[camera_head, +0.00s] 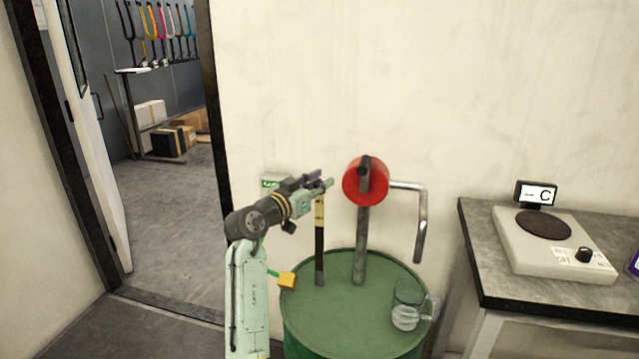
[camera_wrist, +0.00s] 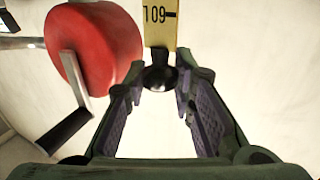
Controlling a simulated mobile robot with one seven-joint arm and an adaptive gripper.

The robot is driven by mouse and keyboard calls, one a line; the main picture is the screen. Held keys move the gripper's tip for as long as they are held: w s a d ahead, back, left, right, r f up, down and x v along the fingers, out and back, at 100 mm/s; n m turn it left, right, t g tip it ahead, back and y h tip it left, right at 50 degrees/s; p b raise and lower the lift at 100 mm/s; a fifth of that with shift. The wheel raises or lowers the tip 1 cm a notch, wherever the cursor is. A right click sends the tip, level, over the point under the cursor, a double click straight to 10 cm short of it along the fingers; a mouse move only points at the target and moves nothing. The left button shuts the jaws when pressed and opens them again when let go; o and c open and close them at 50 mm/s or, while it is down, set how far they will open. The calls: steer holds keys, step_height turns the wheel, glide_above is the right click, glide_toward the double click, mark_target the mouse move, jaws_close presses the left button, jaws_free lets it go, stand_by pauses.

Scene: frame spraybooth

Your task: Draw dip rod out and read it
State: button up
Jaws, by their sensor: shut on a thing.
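My gripper (camera_head: 322,187) is above the green drum (camera_head: 345,318), shut on the black knob (camera_wrist: 160,77) at the top of the dip rod (camera_head: 319,240). The rod hangs upright below the fingers, its upper part yellow and its lower part dark. Its foot is at a grey collar on the drum top; how much is inside the drum is hidden. Where the dark part starts is not visible in that view.
A red hand pump (camera_head: 365,183) with crank and bent spout stands close right of the rod. A bench (camera_head: 530,300) with a hotplate (camera_head: 556,243) stands right; an open doorway is left.

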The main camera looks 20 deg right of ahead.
mark_target(319, 182)
jaws_close()
step_height(319, 182, up, 5)
steer(key=shift+f+p, duration=0.1)
steer(key=shift+p, duration=0.6)
steer(key=o, duration=0.9)
jaws_free()
steer(key=shift+c, duration=0.2)
